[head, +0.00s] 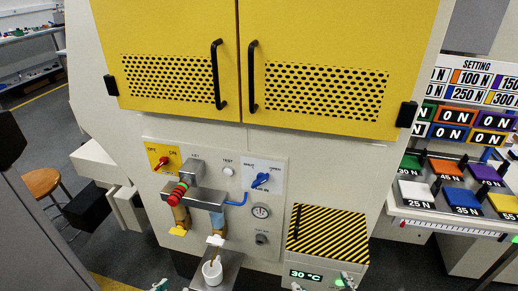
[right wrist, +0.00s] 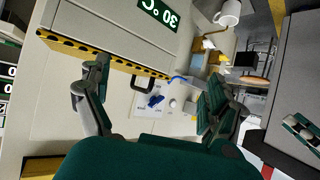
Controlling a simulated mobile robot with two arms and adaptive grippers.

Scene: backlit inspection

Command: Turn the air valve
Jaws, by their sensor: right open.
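The blue valve knob (head: 261,180) sits on a white label on the machine's front panel (head: 225,160), right of the round test button. Its handle lies diagonally; the label's right word looks like OPEN. The knob also shows in the right wrist view (right wrist: 155,100), beyond my fingers and apart from them. My right gripper (right wrist: 152,77) is open and empty, its green fingers spread wide. In the head view its tips (head: 322,286) just enter at the bottom edge, below the panel. Tips of my left gripper (head: 162,286) also show at the bottom edge, mostly cut off.
A red lever (head: 162,163), a red ringed handle (head: 178,194) and a gauge (head: 261,211) are near the knob. A white cup (head: 212,270) stands below on a ledge. A striped box (head: 327,233) with a 30 °C display juts out at right. Yellow doors (head: 330,60) are above.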

